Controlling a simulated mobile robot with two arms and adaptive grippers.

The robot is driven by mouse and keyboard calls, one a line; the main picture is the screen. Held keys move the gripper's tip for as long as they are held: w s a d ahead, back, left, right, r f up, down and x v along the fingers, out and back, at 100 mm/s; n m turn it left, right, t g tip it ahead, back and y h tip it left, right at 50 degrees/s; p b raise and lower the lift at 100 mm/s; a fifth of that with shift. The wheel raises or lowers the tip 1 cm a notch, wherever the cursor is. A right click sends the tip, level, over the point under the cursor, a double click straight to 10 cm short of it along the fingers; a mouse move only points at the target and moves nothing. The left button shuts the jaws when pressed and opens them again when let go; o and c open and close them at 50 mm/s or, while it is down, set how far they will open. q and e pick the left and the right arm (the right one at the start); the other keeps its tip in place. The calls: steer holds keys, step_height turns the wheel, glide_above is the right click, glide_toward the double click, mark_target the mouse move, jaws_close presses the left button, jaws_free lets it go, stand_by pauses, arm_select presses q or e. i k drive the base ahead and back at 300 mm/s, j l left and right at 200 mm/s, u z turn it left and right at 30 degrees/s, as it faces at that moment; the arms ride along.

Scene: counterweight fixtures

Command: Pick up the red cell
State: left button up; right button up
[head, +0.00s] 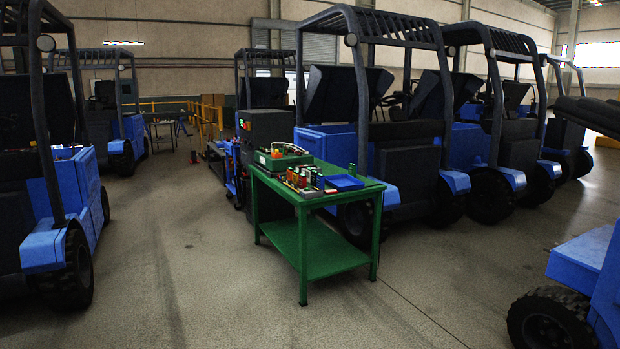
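A green workbench (300,210) stands a few metres ahead, with small coloured parts on its top. A cluster of upright cell-like pieces (304,179) in red, orange and green stands near the bench's left front edge. The pieces are too small to tell which one is the red cell. A green box (284,158) with an orange-red item on it sits behind the cluster. A shallow blue tray (345,182) lies to the right of the cluster. Neither of my grippers is in view.
Blue forklifts stand close behind and right of the bench (372,120), at the left (60,180) and at the lower right (580,270). A dark grey cabinet (266,130) stands just behind the bench. The concrete floor (190,270) in front and left of the bench is clear.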

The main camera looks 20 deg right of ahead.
mark_target(302, 180)
steer(key=i+l, duration=0.35)
steer(key=i, duration=0.15)
steer(key=i+l, duration=0.35)
steer(key=i, duration=0.2)
steer(key=i+l+z, duration=0.1)
steer(key=i+l, duration=0.6)
steer(key=i, duration=0.35)
